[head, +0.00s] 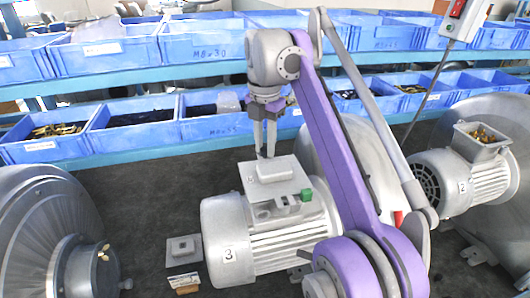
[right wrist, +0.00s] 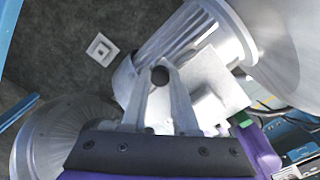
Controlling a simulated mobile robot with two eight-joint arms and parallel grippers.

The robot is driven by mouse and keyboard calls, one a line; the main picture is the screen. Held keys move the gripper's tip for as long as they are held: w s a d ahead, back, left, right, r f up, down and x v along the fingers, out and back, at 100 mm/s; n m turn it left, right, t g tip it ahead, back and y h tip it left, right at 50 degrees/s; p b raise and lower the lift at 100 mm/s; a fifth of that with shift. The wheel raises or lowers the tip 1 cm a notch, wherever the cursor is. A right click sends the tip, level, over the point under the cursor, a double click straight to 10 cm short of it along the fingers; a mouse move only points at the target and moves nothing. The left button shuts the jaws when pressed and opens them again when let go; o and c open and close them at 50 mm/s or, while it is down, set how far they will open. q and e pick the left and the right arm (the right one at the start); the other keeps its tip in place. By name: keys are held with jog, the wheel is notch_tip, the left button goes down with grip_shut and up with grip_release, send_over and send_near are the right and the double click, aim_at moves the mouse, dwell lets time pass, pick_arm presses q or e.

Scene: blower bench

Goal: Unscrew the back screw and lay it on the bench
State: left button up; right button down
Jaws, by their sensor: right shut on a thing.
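Motor 3 (head: 262,240) lies on the dark bench with a grey square terminal box and raised lid (head: 274,171) on top. It also shows in the right wrist view (right wrist: 172,40), with the lid (right wrist: 215,80) beside my fingers. My right gripper (head: 265,153) points down at the lid's back edge. In the right wrist view its fingertips (right wrist: 161,72) close on a dark round screw head (right wrist: 160,76). The fingers hide the screw in the head view, and I cannot tell whether it still sits in the lid. My left gripper is out of view.
A small grey square cover (head: 183,250) lies on the bench left of the motor, near a small tagged block (head: 184,283). A large blower housing (head: 50,230) stands at left, motor 2 (head: 465,180) at right. Blue bins (head: 130,130) line the back. Bare bench shows at left centre.

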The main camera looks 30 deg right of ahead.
jog(key=n, duration=0.5)
jog(key=c, duration=1)
grip_release()
jog(key=shift+o, duration=0.2)
